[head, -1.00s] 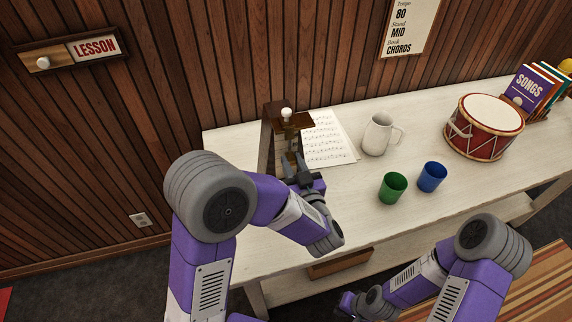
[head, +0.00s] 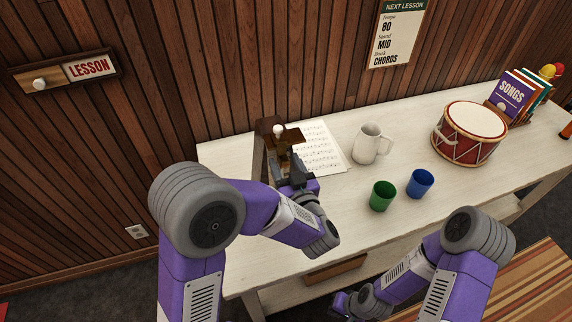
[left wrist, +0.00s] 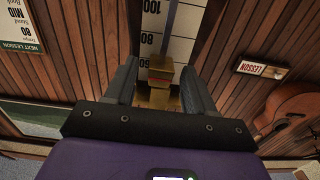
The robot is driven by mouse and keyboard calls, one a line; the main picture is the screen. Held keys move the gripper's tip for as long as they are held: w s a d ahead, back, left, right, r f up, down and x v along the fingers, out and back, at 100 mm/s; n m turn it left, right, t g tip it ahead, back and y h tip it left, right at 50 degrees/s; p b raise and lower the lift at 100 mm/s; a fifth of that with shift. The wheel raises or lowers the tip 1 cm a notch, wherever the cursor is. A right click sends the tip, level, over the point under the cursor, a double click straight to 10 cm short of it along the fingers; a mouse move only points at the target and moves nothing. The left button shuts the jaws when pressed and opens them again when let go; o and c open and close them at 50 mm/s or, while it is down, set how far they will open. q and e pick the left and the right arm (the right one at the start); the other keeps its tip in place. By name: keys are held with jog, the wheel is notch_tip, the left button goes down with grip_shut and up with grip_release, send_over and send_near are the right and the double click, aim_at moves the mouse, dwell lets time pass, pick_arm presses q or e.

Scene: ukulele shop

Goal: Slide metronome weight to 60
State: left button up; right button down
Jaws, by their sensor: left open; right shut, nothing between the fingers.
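The wooden metronome (head: 263,150) stands at the left end of the white table, with a white knob on top. In the left wrist view its pale scale (left wrist: 152,22) appears upside down, with 100 and 80 readable. A number that looks like 60 is partly covered at the weight. The brass weight (left wrist: 160,97), with a reddish part on it, sits at the lower end of the visible scale. My left gripper (head: 284,158) is open at the metronome's front, its fingers on either side of the weight, seemingly apart from it. My right gripper (head: 343,303) is shut and empty, low before the table.
Sheet music (head: 318,150) lies beside the metronome.

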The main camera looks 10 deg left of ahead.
pick_arm(q)
jog(key=v, duration=0.7)
jog(key=shift+s+d, duration=0.15)
jog(key=shift+s, duration=0.15)
